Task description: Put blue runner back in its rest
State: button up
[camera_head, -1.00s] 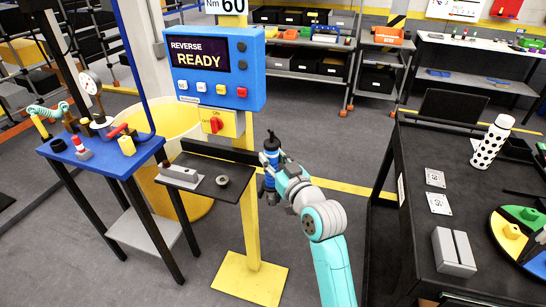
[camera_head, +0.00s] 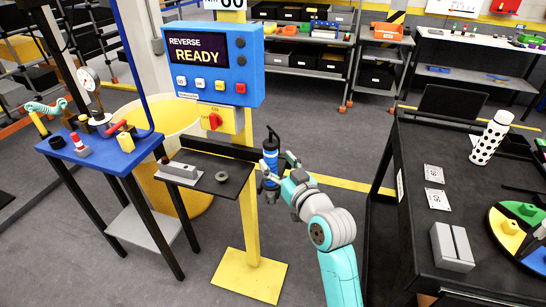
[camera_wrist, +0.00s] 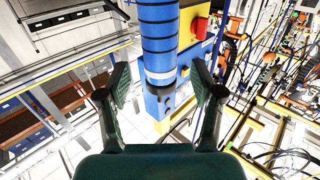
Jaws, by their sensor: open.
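The blue runner (camera_head: 270,160) is a blue upright cylinder with a black top, in front of the yellow post. I cannot tell what supports it. In the wrist view the runner (camera_wrist: 158,35) shows dark bands and a pale ring, and its end reaches down between my fingers. My gripper (camera_head: 278,171) is open at the runner's lower right. In the wrist view the fingers of my gripper (camera_wrist: 160,85) stand on either side of the runner, with gaps visible. Which part is its rest is not clear. A dark ring (camera_head: 221,177) lies on the small black shelf (camera_head: 205,189).
The blue control panel (camera_head: 246,83) reads "REVERSE READY" above a red switch (camera_head: 215,120). A grey block (camera_head: 180,170) sits on the shelf. A blue-topped table (camera_head: 85,160) stands left, a black table (camera_head: 410,225) right.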

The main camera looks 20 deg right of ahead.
jog(key=s+d, duration=0.1)
jog(key=s, duration=0.7)
jog(key=shift+s+d, duration=0.15)
jog(key=shift+s, duration=0.2)
jog(key=s+f+m+g+h, duration=0.1)
jog(key=s+f+m+h, duration=0.2)
jog(key=s+f, duration=1.3)
jog(key=s+a+n+g, duration=0.1)
jog(key=s+a+g, duration=0.1)
jog(key=s, duration=2.3)
jog(key=shift+f, duration=0.25)
